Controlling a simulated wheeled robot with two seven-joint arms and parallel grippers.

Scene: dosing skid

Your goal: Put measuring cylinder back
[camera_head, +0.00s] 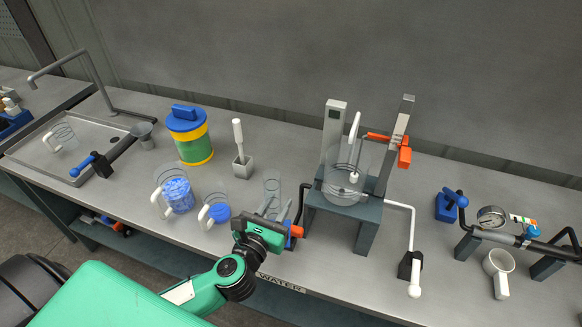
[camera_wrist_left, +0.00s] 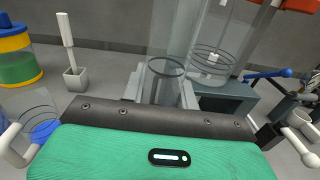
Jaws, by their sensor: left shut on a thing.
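The measuring cylinder (camera_head: 272,187) is a clear, narrow tube standing about upright at the bench's front middle. My left gripper (camera_head: 277,207) is shut on it, its two grey fingers on either side of the tube. In the left wrist view the cylinder (camera_wrist_left: 164,80) shows between the fingertips (camera_wrist_left: 162,92), with a dark ring around its near part. Its foot is hidden behind my gripper, so I cannot tell whether it touches the bench. A blue part with an orange end (camera_head: 296,231) shows partly behind my gripper. My right gripper is not in view.
A dark stand (camera_head: 366,237) with a large clear vessel (camera_head: 345,178) is close to the right. Clear beakers with blue contents (camera_head: 178,196) (camera_head: 219,212) stand to the left. Behind are a white-handled tool in a grey block (camera_head: 242,165) and a yellow-green jar (camera_head: 195,147).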

